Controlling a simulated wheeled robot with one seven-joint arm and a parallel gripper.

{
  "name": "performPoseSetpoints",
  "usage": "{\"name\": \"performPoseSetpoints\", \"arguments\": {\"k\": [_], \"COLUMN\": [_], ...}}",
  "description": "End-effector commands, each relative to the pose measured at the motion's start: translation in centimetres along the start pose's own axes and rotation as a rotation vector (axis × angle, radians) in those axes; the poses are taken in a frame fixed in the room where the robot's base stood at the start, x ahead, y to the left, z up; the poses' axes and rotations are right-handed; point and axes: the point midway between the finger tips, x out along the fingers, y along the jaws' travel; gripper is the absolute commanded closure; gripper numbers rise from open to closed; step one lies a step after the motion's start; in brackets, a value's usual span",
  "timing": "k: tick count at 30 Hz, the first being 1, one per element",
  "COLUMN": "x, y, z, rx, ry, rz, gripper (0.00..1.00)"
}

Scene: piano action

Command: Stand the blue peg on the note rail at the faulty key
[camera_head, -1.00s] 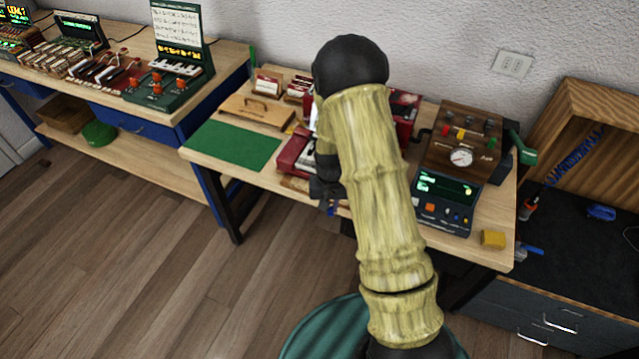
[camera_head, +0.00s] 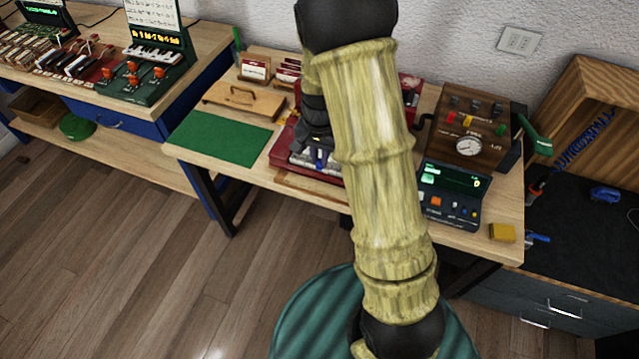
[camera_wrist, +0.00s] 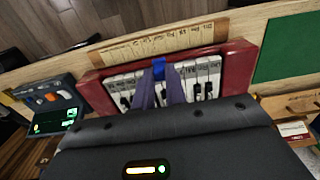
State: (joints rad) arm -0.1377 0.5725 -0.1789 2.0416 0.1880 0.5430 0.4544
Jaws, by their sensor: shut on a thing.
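My gripper (camera_head: 318,150) is shut on the blue peg (camera_head: 320,160), which points down over the keys near the front of the red keyboard unit (camera_head: 283,143). In the wrist view the peg (camera_wrist: 159,69) shows between the fingertips (camera_wrist: 160,88), in front of the white and black keys (camera_wrist: 205,76). A wooden strip with marks along it (camera_wrist: 150,43), apparently the note rail, lies along the keyboard's front edge. It shows below the unit in the head view (camera_head: 308,188). I cannot tell whether the peg touches anything. My arm hides the unit's right part.
A green mat (camera_head: 220,137) and a wooden board with a handle (camera_head: 243,97) lie left of the keyboard. A wooden box with a gauge (camera_head: 465,140) and a dark console (camera_head: 447,195) stand to the right. A yellow block (camera_head: 502,232) sits near the front right corner.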

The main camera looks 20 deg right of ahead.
Motion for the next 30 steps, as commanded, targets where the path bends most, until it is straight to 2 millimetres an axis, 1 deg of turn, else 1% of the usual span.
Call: {"name": "performPoseSetpoints", "arguments": {"k": [6, 9, 12, 20, 23, 27, 30], "x": [3.9, 5.2, 5.7, 5.8, 6.6, 8.6, 9.4], "y": [0.1, 0.1, 0.0, 0.0, 0.1, 0.1, 0.0], "z": [0.1, 0.1, 0.0, 0.0, 0.1, 0.0, 0.0], "rx": [0.001, -0.001, -0.001, -0.001, 0.0, 0.001, 0.0], "ry": [-0.005, -0.003, 0.0, 0.0, -0.003, -0.003, -0.002], "rz": [0.003, 0.002, 0.0, 0.0, 0.002, 0.002, 0.0], "gripper": [1.0, 1.0, 1.0, 1.0, 1.0, 1.0, 1.0]}}
